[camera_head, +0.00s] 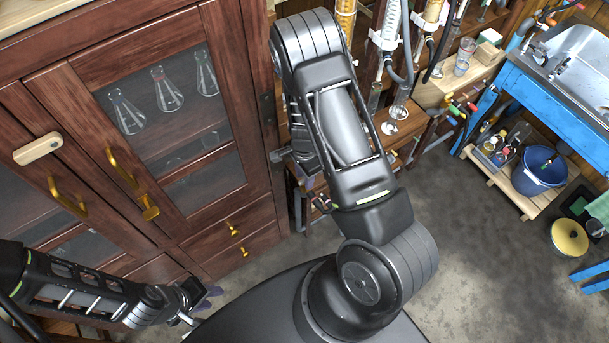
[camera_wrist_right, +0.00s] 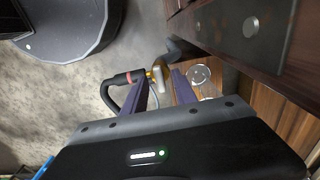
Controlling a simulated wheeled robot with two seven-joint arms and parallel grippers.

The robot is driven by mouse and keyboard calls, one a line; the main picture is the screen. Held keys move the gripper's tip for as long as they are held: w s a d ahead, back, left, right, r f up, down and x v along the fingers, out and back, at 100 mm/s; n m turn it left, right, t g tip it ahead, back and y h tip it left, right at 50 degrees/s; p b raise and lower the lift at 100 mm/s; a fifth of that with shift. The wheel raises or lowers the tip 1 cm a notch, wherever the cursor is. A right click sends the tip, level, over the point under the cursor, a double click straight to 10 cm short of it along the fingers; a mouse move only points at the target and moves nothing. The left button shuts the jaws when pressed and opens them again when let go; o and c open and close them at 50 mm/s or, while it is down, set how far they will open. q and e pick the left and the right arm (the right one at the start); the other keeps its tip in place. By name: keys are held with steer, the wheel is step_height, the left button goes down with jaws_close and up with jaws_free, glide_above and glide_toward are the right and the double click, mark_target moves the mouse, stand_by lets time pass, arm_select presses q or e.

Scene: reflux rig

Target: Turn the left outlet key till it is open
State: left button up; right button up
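In the right wrist view, a brass-coloured outlet key (camera_wrist_right: 160,74) sits at the end of a black fitting with a red band (camera_wrist_right: 124,79) and a curved black hose. My right gripper (camera_wrist_right: 160,84) has its two purple fingers apart, one on each side of the key's lower part; I see no clear contact. In the head view, my right arm covers most of this spot; a dark hose loop (camera_head: 320,203) shows at its edge. Whether the key is turned open cannot be told. My left gripper (camera_head: 208,299) is low at the left, away from the key, its finger gap unclear.
A wooden cabinet (camera_head: 235,160) with glass doors and brass handles fills the left. Glassware on a rack (camera_head: 390,40) stands behind my right arm. A blue sink bench (camera_head: 555,100) and a blue bucket (camera_head: 538,170) are at the right.

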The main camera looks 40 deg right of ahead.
jaws_close()
stand_by(0.3)
stand_by(0.3)
